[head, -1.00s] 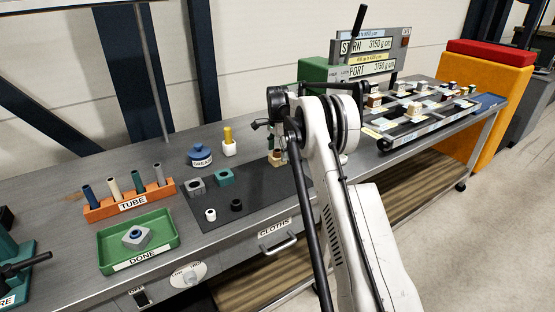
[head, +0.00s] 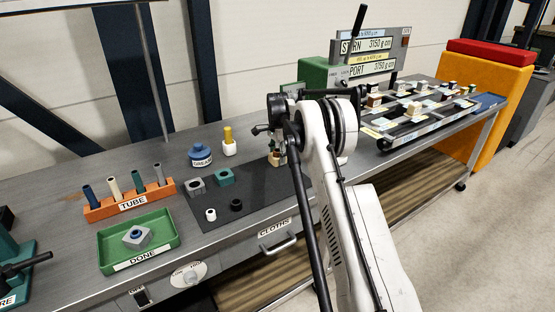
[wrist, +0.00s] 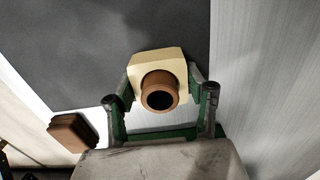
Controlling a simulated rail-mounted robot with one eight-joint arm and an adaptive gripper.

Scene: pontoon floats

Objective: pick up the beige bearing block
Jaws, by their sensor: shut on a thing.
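The beige bearing block (wrist: 158,63) sits between the fingers of my gripper (wrist: 160,98) in the wrist view. A brown ring-shaped bushing (wrist: 159,90) with a dark bore stands out from the block's face. My gripper is shut on the block, one finger on each side. In the head view the block (head: 274,159) is small and partly hidden by my arm, at the right part of the dark mat (head: 262,190). I cannot tell whether it touches the mat.
A brown block (wrist: 72,132) lies left of my gripper in the wrist view. On the mat stand a grey block (head: 195,186), a teal block (head: 224,177), a white ring (head: 210,214) and a black ring (head: 236,205). A green tray (head: 172,226) and orange tube rack (head: 158,190) stand left.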

